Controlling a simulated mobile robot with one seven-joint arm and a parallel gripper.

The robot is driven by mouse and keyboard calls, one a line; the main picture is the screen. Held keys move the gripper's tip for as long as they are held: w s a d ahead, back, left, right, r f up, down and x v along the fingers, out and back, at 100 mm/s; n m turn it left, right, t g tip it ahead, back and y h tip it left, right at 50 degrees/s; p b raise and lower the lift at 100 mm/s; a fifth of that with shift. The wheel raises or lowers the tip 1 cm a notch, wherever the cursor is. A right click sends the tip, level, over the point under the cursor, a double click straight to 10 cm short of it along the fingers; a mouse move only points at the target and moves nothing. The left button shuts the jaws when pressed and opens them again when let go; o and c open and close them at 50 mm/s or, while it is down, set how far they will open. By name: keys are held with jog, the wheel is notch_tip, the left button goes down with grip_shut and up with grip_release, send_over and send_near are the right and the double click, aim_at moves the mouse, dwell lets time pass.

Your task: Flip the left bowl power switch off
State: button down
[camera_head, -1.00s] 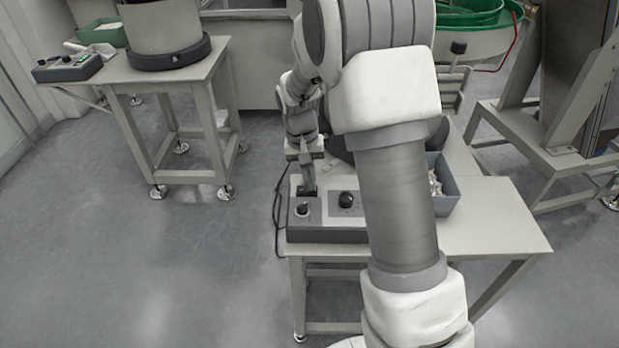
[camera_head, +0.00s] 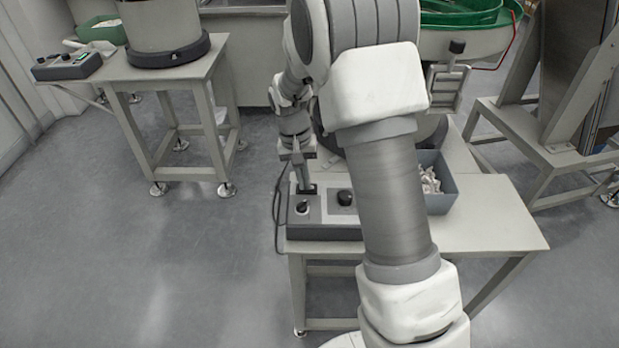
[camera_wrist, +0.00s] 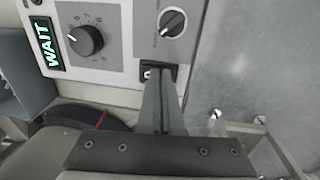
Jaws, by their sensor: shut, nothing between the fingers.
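The control box (camera_head: 325,231) stands on the near table. A black rocker power switch (camera_wrist: 151,72) is set in its panel, partly covered by my fingers in the wrist view. My gripper (camera_head: 306,186) points down at the switch; it also shows in the wrist view (camera_wrist: 158,80). Its fingers are shut with nothing between them, and the tips are at the switch, touching or very close. Which way the rocker is tilted is hidden.
A blue-grey bin (camera_head: 445,200) of white parts sits right of my arm. Another control box (camera_head: 68,66) stands on the far left table.

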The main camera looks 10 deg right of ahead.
aim_at(298, 189)
jog(key=shift+f, duration=0.1)
jog(key=shift+r+p, duration=0.45)
jog(key=shift+r, duration=0.1)
notch_tip(298, 189, up, 13)
jog(key=a+p, duration=0.1)
jog(key=p, duration=0.4)
jog(key=shift+w+a, duration=0.25)
jog(key=shift+a, duration=0.1)
jog(key=shift+d+r+p, duration=0.15)
jog(key=shift+p, duration=0.5)
